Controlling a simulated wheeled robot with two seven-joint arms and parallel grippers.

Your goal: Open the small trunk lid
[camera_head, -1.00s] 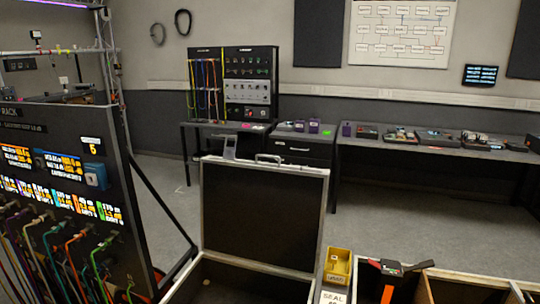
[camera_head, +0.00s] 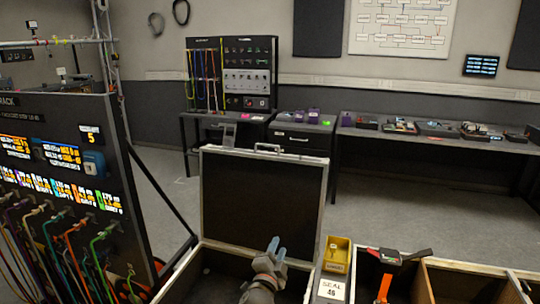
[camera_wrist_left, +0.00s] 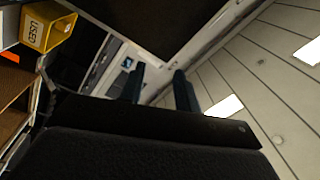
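The small trunk has a dark lid (camera_head: 262,200) with a pale metal rim and a handle on its top edge. The lid stands upright and open behind the trunk's box (camera_head: 215,275). My left gripper (camera_head: 277,249) is over the box, in front of the lid's lower right part, its blue-grey fingers pointing up toward the lid. In the left wrist view its two fingers (camera_wrist_left: 160,85) stand apart with nothing between them, and the dark lid panel (camera_wrist_left: 165,22) is beyond them. I cannot tell whether they touch the lid. My right gripper is not in view.
A yellow bin (camera_head: 337,255) and a white seal label (camera_head: 331,290) are right of the trunk. A compartmented case (camera_head: 460,268) with a red-and-black tool (camera_head: 388,262) lies further right. A cable rack (camera_head: 75,180) stands at left. Tables line the back wall; floor between is clear.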

